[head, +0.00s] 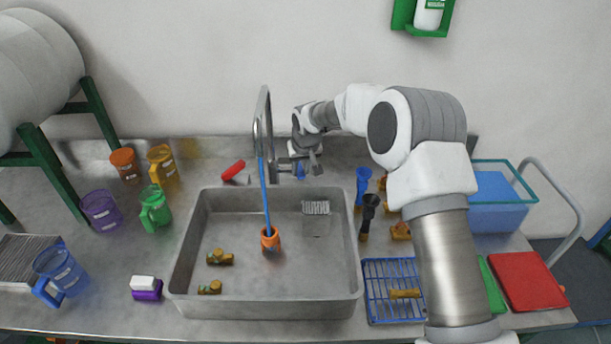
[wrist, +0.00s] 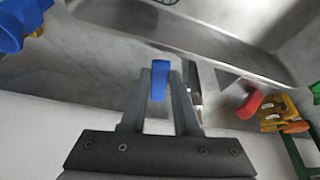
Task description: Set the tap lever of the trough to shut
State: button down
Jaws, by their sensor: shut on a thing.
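The trough (head: 185,262) is a grey metal basin set in the worktop. Its tap (head: 264,105) stands at the back edge with a tall curved spout. The blue tap lever (head: 300,171) is at the right of the tap's base. In the wrist view the blue lever (wrist: 160,82) sits between my two fingers. My gripper (head: 307,170) is shut on it, and it also shows in the wrist view (wrist: 160,90). A thin blue strand (head: 265,195) runs from the spout down to an orange cup (head: 270,240) in the trough; I cannot tell whether it is water.
Brass fittings (head: 219,257) lie in the trough. A red piece (head: 233,170) lies left of the tap. Coloured jugs (head: 155,212) stand at the left. A blue funnel (head: 363,180), a blue rack (head: 380,300) and a blue-filled tank (head: 500,205) are at the right.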

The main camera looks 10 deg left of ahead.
jog(key=shift+s+a+m+h+b, duration=0.15)
jog(key=shift+a+m+h+b, duration=0.1)
jog(key=shift+a+m+b, duration=0.35)
jog(key=shift+s+a+m+h+b, duration=0.15)
jog(key=shift+m+h+b, duration=0.15)
jog(key=shift+m, duration=0.5)
jog(key=c, duration=0.6)
grip_release()
jog(key=shift+c, duration=0.2)
jog(key=shift+r, duration=0.15)
jog(key=v, duration=1.7)
jog(key=shift+s, duration=0.35)
